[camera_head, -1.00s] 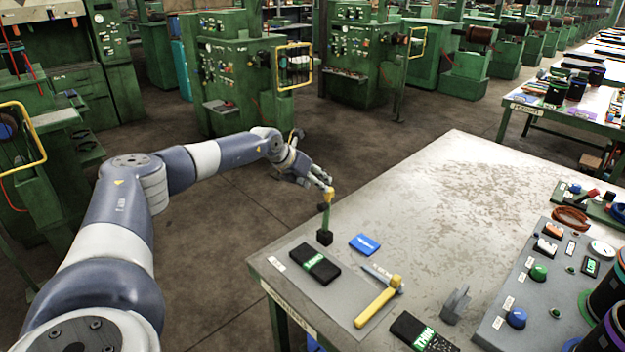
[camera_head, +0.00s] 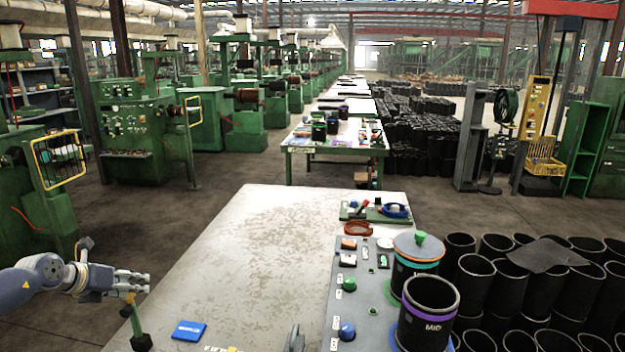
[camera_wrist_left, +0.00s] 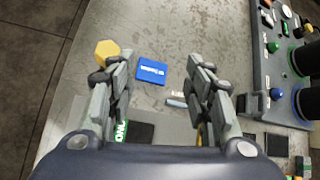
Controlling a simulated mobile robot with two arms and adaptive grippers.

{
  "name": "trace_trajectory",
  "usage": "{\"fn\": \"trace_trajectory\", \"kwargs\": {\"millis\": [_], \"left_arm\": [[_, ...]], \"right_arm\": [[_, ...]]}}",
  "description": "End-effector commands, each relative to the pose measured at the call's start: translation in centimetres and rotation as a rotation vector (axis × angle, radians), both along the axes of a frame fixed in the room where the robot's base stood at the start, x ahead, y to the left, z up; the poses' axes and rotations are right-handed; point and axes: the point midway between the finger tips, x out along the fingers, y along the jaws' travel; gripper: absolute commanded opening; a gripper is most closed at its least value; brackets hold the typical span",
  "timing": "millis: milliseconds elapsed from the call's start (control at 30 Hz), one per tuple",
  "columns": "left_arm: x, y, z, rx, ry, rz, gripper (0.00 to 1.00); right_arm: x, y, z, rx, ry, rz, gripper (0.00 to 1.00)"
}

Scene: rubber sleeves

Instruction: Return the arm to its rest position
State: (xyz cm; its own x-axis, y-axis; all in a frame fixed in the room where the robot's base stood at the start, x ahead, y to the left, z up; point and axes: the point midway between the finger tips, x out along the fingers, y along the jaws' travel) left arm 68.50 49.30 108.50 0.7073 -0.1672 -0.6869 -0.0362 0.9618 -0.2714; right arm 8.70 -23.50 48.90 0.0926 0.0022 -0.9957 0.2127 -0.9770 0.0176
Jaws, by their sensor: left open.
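My left arm comes in at the lower left of the head view. Its gripper (camera_head: 133,283) is over the left edge of the grey worktable (camera_head: 240,235), close to the yellow top of a small upright post (camera_head: 134,320). In the left wrist view the two fingers (camera_wrist_left: 163,78) are spread apart with nothing held between them. The post's yellow hexagonal top (camera_wrist_left: 107,52) shows beside the left finger, and I cannot tell whether they touch. A blue box (camera_wrist_left: 152,70) lies on the table beyond the fingers.
A grey panel (camera_head: 345,262) with buttons and black sleeves (camera_head: 428,315) stands on the table's right side. Many black sleeves (camera_head: 480,275) stand beyond it. Green machines (camera_head: 150,130) line the left. The table's middle is clear, with open floor (camera_head: 225,175) behind.

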Motion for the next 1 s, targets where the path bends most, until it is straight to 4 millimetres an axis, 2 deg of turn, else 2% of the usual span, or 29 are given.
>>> {"fn": "trace_trajectory", "kwargs": {"millis": [33,133,300,400,500,600,700,867,1000], "left_arm": [[0.7,-3.9,-0.9,-0.056,-0.024,-0.039,0.47],[1.7,-11.5,-1.7,-0.201,-0.091,-0.088,0.47],[1.2,-24.6,-1.7,-0.535,-0.193,-0.103,0.47],[0.0,-30.6,-1.0,-0.758,-0.231,-0.047,0.47],[-1.6,-34.4,-0.2,-0.975,-0.249,0.058,0.47],[-3.3,-36.4,0.1,-1.178,-0.245,0.210,0.47],[-5.2,-36.9,-0.4,-1.355,-0.221,0.403,0.47],[-9.0,-35.4,-3.0,-1.569,-0.146,0.780,0.47],[-13.9,-33.2,-6.9,-1.675,-0.048,1.157,0.47]], "right_arm": [[0.0,0.0,0.0,0.000,0.000,0.000,0.32],[0.0,0.0,0.0,0.001,0.000,0.000,0.32],[0.0,0.1,0.0,0.001,0.000,0.000,0.32],[0.0,0.1,0.0,0.001,0.000,0.000,0.32],[0.0,0.1,0.0,0.001,0.000,0.000,0.32],[0.0,0.1,0.0,0.001,0.000,0.000,0.32],[0.0,0.1,0.0,0.001,0.000,0.000,0.32],[0.0,0.1,0.0,0.001,0.000,0.000,0.32],[0.0,0.1,0.0,0.001,0.000,0.000,0.32]]}}
